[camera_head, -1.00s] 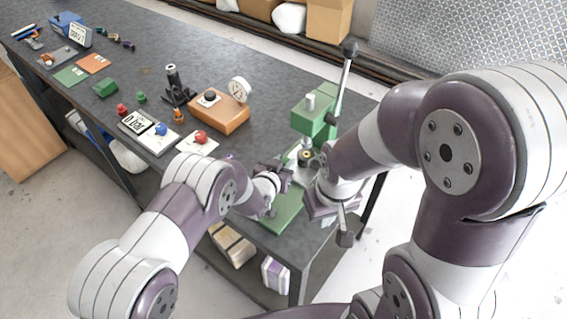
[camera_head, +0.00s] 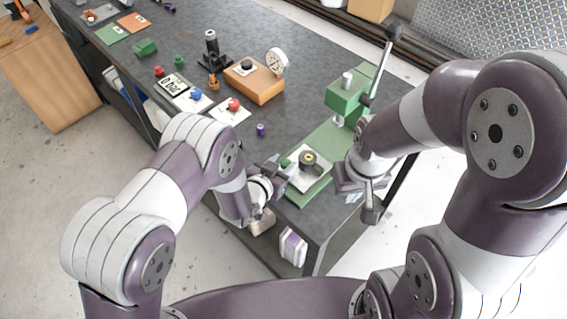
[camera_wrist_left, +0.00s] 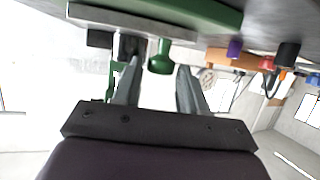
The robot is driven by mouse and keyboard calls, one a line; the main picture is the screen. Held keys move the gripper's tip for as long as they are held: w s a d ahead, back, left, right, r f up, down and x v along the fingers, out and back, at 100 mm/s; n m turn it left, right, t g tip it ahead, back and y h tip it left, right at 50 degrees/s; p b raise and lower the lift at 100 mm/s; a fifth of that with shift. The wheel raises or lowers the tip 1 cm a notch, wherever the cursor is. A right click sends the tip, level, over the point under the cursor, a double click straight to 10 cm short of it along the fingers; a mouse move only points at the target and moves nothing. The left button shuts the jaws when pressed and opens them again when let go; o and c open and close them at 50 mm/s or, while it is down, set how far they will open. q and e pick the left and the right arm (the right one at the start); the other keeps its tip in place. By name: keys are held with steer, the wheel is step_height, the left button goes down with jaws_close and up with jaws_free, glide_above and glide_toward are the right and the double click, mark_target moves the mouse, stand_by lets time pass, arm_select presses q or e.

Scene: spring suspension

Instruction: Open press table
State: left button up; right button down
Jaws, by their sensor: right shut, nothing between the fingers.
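The green press stands at the table's right end in the head view, with its head block (camera_head: 350,92) above a long green base (camera_head: 330,140). The press table, a silvery plate (camera_head: 311,181) bearing a round dark and brass part (camera_head: 308,158), sits at the front of the base, clear of the head block. My left gripper (camera_head: 280,172) is at the plate's left edge. In the left wrist view its fingers (camera_wrist_left: 160,82) are open, with a green knob (camera_wrist_left: 160,57) between and just beyond the tips. My right gripper (camera_head: 358,188) is shut and empty, right of the base.
The press lever (camera_head: 381,72) rises behind the head block. An orange box (camera_head: 255,82) with a gauge (camera_head: 277,62), a black stand (camera_head: 213,55) and cards with coloured knobs lie left of the press. The worktable's front edge is close below both grippers.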

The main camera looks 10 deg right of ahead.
arm_select(q)
steer(key=shift+o, duration=0.6)
steer(key=shift+s, duration=0.1)
steer(key=shift+s+a, duration=0.2)
steer(key=b+v, duration=0.2)
steer(key=v, duration=1)
steer(key=shift+b, duration=0.3)
steer(key=shift+r, duration=0.15)
